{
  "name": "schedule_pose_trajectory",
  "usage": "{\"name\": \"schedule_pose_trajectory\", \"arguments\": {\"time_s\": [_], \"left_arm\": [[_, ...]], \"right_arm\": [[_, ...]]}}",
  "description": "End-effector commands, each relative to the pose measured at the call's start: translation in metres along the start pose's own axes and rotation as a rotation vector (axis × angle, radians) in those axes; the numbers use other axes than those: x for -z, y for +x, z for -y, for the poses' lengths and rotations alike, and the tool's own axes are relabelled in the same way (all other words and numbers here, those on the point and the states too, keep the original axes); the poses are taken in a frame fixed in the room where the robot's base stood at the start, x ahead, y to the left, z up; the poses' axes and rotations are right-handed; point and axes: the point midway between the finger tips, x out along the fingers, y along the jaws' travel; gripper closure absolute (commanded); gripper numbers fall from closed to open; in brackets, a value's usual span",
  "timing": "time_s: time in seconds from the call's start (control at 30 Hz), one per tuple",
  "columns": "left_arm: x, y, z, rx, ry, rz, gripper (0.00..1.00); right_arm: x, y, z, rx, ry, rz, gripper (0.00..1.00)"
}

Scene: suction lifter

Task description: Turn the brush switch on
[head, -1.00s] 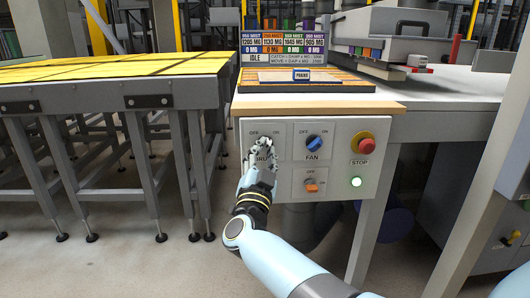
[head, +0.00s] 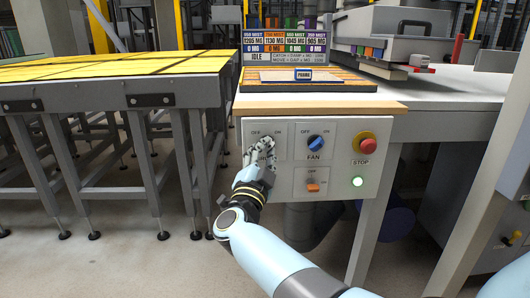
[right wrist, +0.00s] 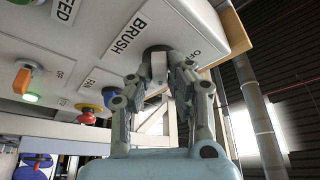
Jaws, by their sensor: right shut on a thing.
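The brush switch sits at the upper left of the white control panel (head: 325,190) in the head view, mostly hidden behind my right gripper (head: 262,147). In the right wrist view, the BRUSH label (right wrist: 130,32) and an OFF mark stand beside the switch's dark round base (right wrist: 156,49). My right gripper (right wrist: 159,73) is shut on the switch, with its fingers on both sides of the knob. The knob's pointing direction is hidden by the fingers. My left gripper is not in view.
The panel also carries a blue FAN knob (head: 316,143), an orange knob (head: 313,186), a red STOP button (head: 367,145) and a lit green lamp (head: 357,182). A display (head: 286,43) above reads IDLE. A yellow-topped metal table (head: 150,99) stands to the left.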

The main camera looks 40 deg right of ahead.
Motion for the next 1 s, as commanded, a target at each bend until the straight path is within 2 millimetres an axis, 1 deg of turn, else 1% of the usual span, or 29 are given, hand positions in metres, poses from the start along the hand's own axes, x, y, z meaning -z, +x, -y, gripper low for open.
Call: {"name": "schedule_pose_trajectory", "arguments": {"time_s": [0.03,0.07,0.2,0.23,0.47,0.57,0.67,0.9,1.0], "left_arm": [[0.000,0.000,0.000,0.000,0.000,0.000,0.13],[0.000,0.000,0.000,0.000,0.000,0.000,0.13],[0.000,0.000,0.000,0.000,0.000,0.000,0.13],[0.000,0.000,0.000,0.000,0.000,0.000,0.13],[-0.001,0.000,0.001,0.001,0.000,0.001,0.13],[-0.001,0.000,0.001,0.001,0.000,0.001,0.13],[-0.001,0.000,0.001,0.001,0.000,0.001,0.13],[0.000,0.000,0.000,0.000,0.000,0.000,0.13],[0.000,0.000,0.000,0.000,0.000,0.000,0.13]], "right_arm": [[-0.001,-0.001,-0.001,-0.002,0.001,0.002,1.00],[-0.001,-0.001,-0.001,-0.002,0.001,0.002,0.81],[-0.001,0.000,-0.001,-0.001,0.001,0.001,0.63],[0.000,0.000,-0.001,-0.001,0.001,0.001,0.62],[0.000,0.000,0.000,0.000,0.000,0.000,0.62],[0.004,0.002,0.004,0.000,0.001,-0.001,0.62],[0.014,0.006,0.015,0.001,0.004,-0.002,0.62],[0.045,0.018,0.051,0.000,0.005,-0.002,0.62],[0.055,0.023,0.062,0.000,0.005,0.000,0.62]]}}
